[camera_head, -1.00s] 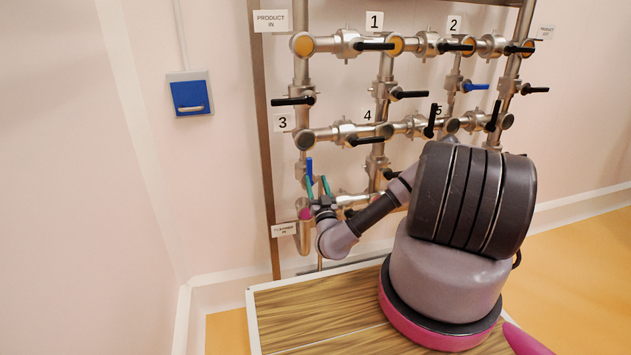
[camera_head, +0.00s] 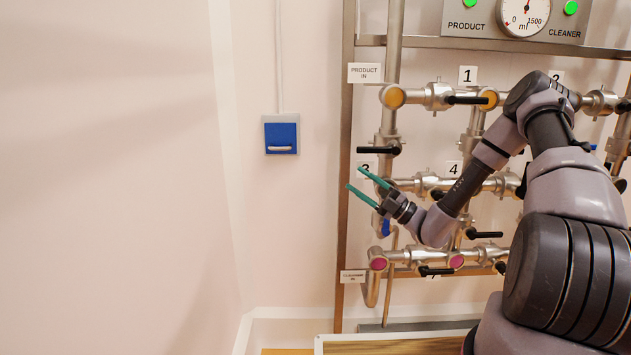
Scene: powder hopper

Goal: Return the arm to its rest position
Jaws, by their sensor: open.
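My arm is bent, with its elbow raised at the upper right and its forearm running down to the left across the pipe rack (camera_head: 346,215). My gripper (camera_head: 354,179) has two green fingers, spread apart and empty. A blue valve handle (camera_head: 386,228) shows just below the gripper. My arm hides the middle and right of the rack.
The rack carries several black valve handles, one (camera_head: 378,150) just above the gripper. A gauge panel (camera_head: 480,22) with green lights is at the top right. A blue wall box (camera_head: 281,137) hangs at left. The wall between it and the rack is bare.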

